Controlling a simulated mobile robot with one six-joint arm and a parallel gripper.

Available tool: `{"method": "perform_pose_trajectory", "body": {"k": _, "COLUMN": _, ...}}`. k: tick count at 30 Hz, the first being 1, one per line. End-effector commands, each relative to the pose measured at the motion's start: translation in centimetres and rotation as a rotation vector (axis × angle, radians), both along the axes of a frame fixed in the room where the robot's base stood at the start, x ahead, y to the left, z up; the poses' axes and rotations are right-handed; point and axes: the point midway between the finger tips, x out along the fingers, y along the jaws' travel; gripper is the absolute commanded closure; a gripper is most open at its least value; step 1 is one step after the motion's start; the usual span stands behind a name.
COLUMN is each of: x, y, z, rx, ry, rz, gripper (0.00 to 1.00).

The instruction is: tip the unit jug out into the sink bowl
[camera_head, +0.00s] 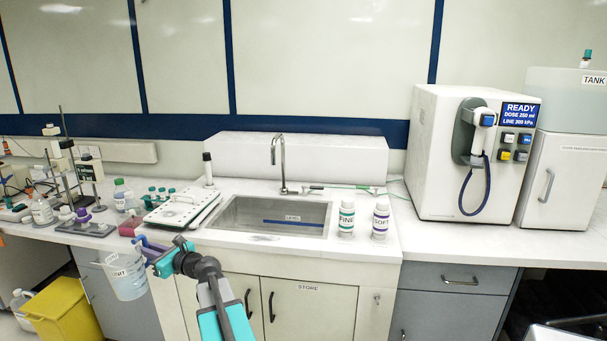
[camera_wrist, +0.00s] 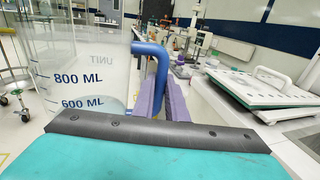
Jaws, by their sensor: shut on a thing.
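The unit jug (camera_head: 127,280) is a clear beaker with a blue handle, hanging in front of the counter to the left of the sink. In the wrist view the jug (camera_wrist: 80,75) stands about upright, with blue marks for 600 and 800 ML. My gripper (camera_head: 150,250) is shut on the blue handle; its purple fingers (camera_wrist: 175,95) show beside it in the wrist view. The sink bowl (camera_head: 232,226) is a steel basin in the counter, right of the jug, with a blue LEVEL line inside.
A tap (camera_head: 282,165) rises behind the sink. A white lidded tray (camera_head: 183,212) stands left of it, and FINE (camera_head: 346,217) and SOFT (camera_head: 381,219) bottles stand to its right. A yellow bin (camera_head: 65,312) is on the floor at left.

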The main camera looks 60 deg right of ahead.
Motion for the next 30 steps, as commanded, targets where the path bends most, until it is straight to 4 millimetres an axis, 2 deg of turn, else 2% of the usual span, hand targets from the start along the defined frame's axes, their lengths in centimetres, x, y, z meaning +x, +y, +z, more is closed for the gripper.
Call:
{"method": "perform_pose_trajectory", "body": {"k": 1, "x": -0.1, "y": -2.2, "z": 0.6, "rx": 0.001, "ry": -0.001, "rz": -0.044, "gripper": 1.0}}
{"method": "perform_pose_trajectory", "body": {"k": 3, "x": -0.5, "y": -4.8, "z": 1.0, "rx": 0.0, "ry": -0.001, "rz": -0.102, "gripper": 1.0}}
{"method": "perform_pose_trajectory", "body": {"k": 14, "x": -4.3, "y": -18.0, "z": 3.2, "rx": -0.004, "ry": -0.002, "rz": -0.4, "gripper": 1.0}}
{"method": "perform_pose_trajectory", "body": {"k": 23, "x": -9.5, "y": -28.1, "z": 5.0, "rx": -0.006, "ry": -0.004, "rz": -0.643, "gripper": 1.0}}
{"method": "perform_pose_trajectory", "body": {"k": 30, "x": -14.8, "y": -35.5, "z": 6.5, "rx": -0.005, "ry": -0.009, "rz": -0.835, "gripper": 1.0}}
